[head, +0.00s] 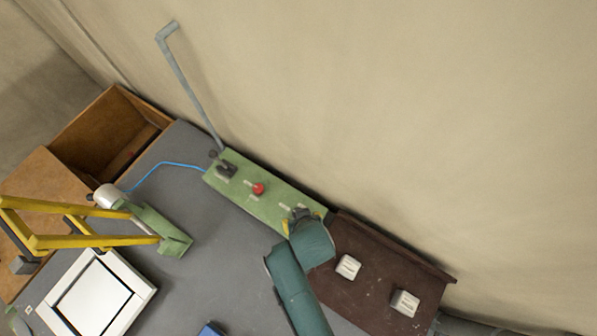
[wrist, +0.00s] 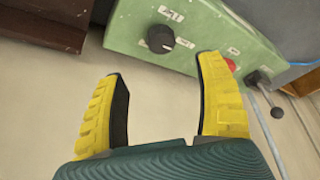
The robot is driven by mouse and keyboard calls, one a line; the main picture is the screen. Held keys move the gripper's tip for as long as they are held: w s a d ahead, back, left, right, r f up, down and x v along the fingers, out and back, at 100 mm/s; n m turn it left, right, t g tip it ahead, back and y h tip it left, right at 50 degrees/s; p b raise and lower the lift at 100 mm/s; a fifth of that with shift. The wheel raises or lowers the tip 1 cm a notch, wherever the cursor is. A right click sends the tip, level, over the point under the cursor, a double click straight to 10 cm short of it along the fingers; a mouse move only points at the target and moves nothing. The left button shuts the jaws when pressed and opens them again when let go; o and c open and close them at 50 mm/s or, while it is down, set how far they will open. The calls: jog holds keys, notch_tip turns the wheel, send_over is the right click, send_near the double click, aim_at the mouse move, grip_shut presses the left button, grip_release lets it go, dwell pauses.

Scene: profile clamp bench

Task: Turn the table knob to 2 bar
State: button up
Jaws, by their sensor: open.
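The table knob (wrist: 160,39) is a round black knob on the face of a green control panel (wrist: 130,28), with small white labels around it. Its setting is too small to read. My gripper (wrist: 162,66) is open and empty. Its yellow fingers with dark pads point towards the panel, and the knob shows beyond and between the fingertips, apparently not touched.
A red button (head: 258,189) and a black control (head: 227,169) sit further left on the panel. A brown board (head: 370,290) with two white labelled blocks lies right. A yellow-armed fixture (head: 90,240), white frame (head: 138,299) and blue hose (head: 175,163) are left on the grey table.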

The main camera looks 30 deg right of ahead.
jog(key=x, duration=1.1)
jog(key=shift+w+b, duration=0.2)
jog(key=shift+b, duration=0.1)
jog(key=c, duration=1.2)
